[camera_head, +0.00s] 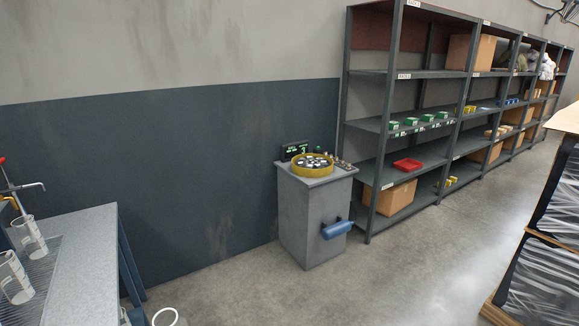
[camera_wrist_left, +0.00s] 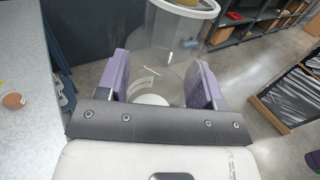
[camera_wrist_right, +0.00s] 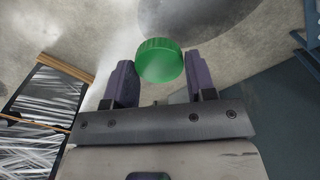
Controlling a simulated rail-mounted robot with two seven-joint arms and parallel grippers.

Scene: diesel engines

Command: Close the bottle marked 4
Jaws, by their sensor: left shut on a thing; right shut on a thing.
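In the left wrist view my left gripper (camera_wrist_left: 160,80) is shut on a clear bottle (camera_wrist_left: 165,52), one finger on each side. The bottle has a wide white rim (camera_wrist_left: 190,6) and no lid on it. A label shows on its wall, but I cannot read its number. In the right wrist view my right gripper (camera_wrist_right: 160,80) is shut on a green ribbed cap (camera_wrist_right: 160,60) at its fingertips. The cap is apart from the bottle. In the head view a white ring (camera_head: 165,317), seemingly the bottle's rim, shows at the bottom edge. Neither gripper shows there.
A grey workbench (camera_head: 85,255) with glass beakers (camera_head: 30,238) stands at the left. A small brown disc (camera_wrist_left: 13,100) lies on a bench top. A grey cabinet (camera_head: 305,220) carries a yellow round tray (camera_head: 312,170). Shelves (camera_head: 400,75) line the wall. The floor between is clear.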

